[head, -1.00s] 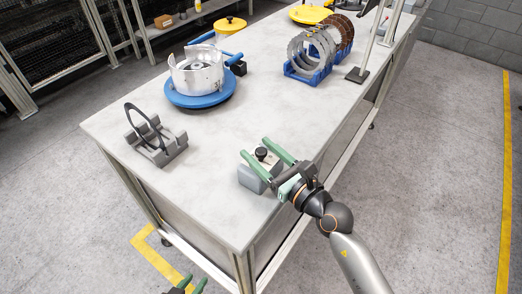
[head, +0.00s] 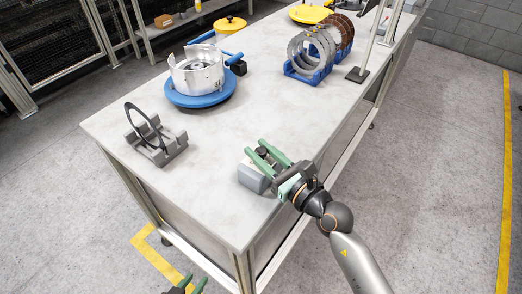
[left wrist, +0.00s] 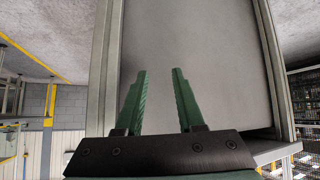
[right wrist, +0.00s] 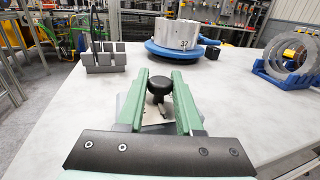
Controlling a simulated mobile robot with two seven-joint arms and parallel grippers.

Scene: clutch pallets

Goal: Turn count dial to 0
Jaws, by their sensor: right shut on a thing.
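The count dial is a black round knob (right wrist: 160,88) on a small grey box (head: 251,179) near the table's front right edge. In the head view the knob (head: 262,152) is partly covered by my fingers. My right gripper (head: 255,147) has its green fingers closed on either side of the knob, and the right wrist view shows this grip (right wrist: 160,75). The dial's marks and number are too small to read. My left gripper (head: 188,287) is at the bottom edge of the head view, below the tabletop. Its fingers (left wrist: 159,72) are apart and empty, facing the table's side.
A grey slotted stand (head: 160,147) holding a black ring is at the left. Behind are a blue turntable (head: 200,100) with a metal drum and a blue rack (head: 306,75) of rings. The white tabletop (head: 215,195) around the box is clear.

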